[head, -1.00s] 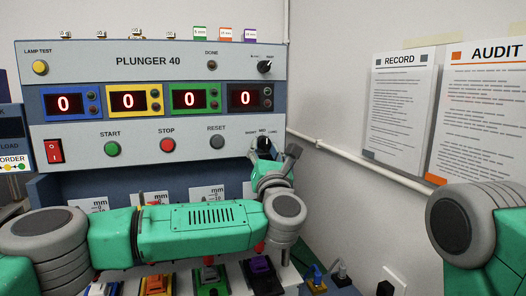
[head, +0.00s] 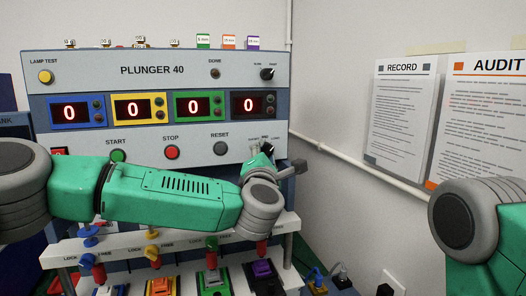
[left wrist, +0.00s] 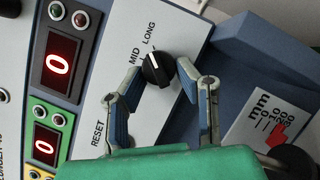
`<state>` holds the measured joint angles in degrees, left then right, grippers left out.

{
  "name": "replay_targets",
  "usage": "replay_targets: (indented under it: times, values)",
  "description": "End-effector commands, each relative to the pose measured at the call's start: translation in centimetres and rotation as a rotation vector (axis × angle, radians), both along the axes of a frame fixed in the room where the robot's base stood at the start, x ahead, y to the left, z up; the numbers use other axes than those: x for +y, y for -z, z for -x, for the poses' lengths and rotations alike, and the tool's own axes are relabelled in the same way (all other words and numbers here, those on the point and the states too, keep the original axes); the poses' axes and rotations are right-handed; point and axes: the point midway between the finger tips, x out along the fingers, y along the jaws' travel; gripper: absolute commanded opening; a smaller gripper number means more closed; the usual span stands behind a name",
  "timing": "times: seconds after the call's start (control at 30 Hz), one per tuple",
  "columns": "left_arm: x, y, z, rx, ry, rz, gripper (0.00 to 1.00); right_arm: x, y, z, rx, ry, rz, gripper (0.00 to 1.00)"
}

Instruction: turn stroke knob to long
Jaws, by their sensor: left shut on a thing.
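The stroke knob (left wrist: 158,69) is black with a white pointer line, on the grey panel of the PLUNGER 40 machine (head: 190,62). In the left wrist view, MID and LONG labels show beside it, and the line points roughly between MID and LONG, nearer LONG; SHORT is hidden there. My left gripper (left wrist: 158,74) has its two fingers on either side of the knob and is shut on it. In the head view my left gripper (head: 262,158) is at the panel's lower right corner and mostly hides the knob. My right gripper is out of view.
The RESET button (head: 220,148) is close left of my left gripper. Below my arm are several coloured plunger stations, including a purple one (head: 263,268). A white pipe (head: 345,160) runs along the right wall. Part of my right arm shows at the right edge.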

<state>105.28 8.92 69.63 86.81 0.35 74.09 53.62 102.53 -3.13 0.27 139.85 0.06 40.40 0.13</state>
Motion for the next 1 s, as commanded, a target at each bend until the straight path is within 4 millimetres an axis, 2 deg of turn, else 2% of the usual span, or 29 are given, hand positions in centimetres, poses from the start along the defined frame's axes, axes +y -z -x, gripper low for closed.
replay_targets:
  times: [0.03,0.33,0.77,0.8,0.83,0.87,1.0]
  values:
    - [-0.42,-0.73,0.19,-0.003,0.01,-0.021,0.0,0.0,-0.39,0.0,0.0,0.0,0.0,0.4]
    - [-0.53,-0.58,0.21,0.023,0.011,-0.099,0.0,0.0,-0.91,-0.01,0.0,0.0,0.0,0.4]
    - [-0.68,-0.43,0.24,0.028,0.014,-0.108,0.0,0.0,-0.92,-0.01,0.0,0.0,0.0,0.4]
    - [-0.69,-0.44,0.24,0.028,0.014,-0.108,0.32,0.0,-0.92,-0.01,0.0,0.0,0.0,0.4]
    - [-0.69,-0.41,0.23,0.028,0.014,-0.108,0.42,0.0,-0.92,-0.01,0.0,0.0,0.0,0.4]
    - [-0.68,-0.38,0.22,0.029,0.014,-0.108,0.48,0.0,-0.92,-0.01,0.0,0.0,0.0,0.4]
    - [-0.41,-0.23,0.09,0.031,0.009,-0.107,0.48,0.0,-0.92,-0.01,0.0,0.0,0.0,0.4]
